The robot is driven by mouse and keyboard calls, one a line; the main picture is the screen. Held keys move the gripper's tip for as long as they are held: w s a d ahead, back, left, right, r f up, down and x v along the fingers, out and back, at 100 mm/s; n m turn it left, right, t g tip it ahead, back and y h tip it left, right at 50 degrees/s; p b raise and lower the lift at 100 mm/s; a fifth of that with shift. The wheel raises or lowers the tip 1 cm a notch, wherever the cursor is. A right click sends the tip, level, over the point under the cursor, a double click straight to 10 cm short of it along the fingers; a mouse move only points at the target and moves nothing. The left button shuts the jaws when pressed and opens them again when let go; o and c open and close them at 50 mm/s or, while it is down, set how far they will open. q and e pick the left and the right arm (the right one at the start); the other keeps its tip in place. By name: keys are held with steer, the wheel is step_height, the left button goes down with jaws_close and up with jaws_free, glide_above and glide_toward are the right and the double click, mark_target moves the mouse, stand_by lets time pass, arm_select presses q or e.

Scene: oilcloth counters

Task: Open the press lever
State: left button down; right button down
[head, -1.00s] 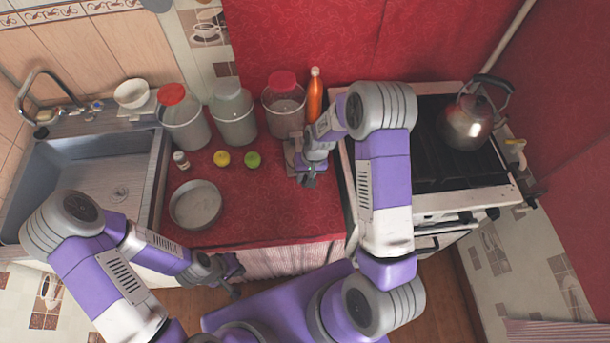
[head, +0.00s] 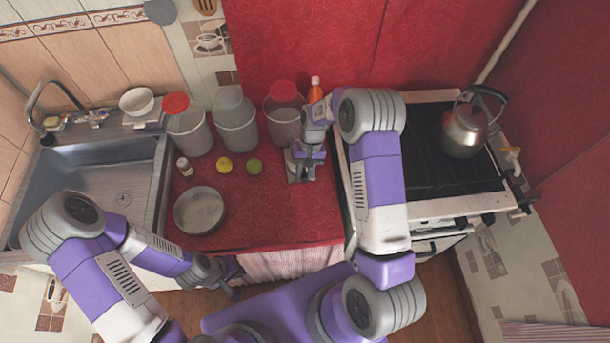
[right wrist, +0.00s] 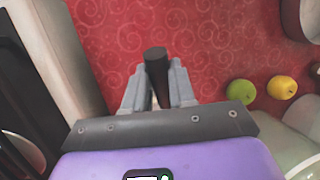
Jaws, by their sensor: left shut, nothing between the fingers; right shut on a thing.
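My right gripper (head: 304,160) is over the red counter, left of the stove. In the right wrist view, the right gripper (right wrist: 157,88) is shut on a dark rounded handle, the press lever (right wrist: 155,60), whose end sticks out between the fingers. The rest of the press is mostly hidden under my gripper and arm. A grey part (head: 293,172) beneath the gripper may belong to it. My left gripper (head: 232,280) is shut and empty, low in front of the counter edge.
Three lidded jars (head: 236,122) and an orange bottle (head: 315,90) stand behind. A yellow fruit (head: 224,164), a green fruit (head: 254,167), a small white bottle (head: 184,166) and a round pan (head: 199,210) are left. A kettle (head: 465,130) stands on the stove (head: 440,170). The counter front is clear.

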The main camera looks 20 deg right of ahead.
steer(key=shift+w+d+r+g+y, duration=0.15)
steer(key=shift+w+r+g, duration=0.45)
steer(key=shift+r, duration=0.3)
steer(key=shift+w+d+r+g+y, duration=0.1)
steer(key=shift+w+r+g+y, duration=0.1)
steer(key=shift+w+r+g, duration=0.55)
steer(key=shift+w+d+r+g+y, duration=0.15)
steer(key=shift+w+r+g, duration=0.15)
steer(key=shift+r+g, duration=0.5)
steer(key=shift+r+t, duration=0.25)
steer(key=c, duration=0.9)
jaws_free()
steer(key=shift+w+r, duration=0.1)
steer(key=shift+v, duration=3.65)
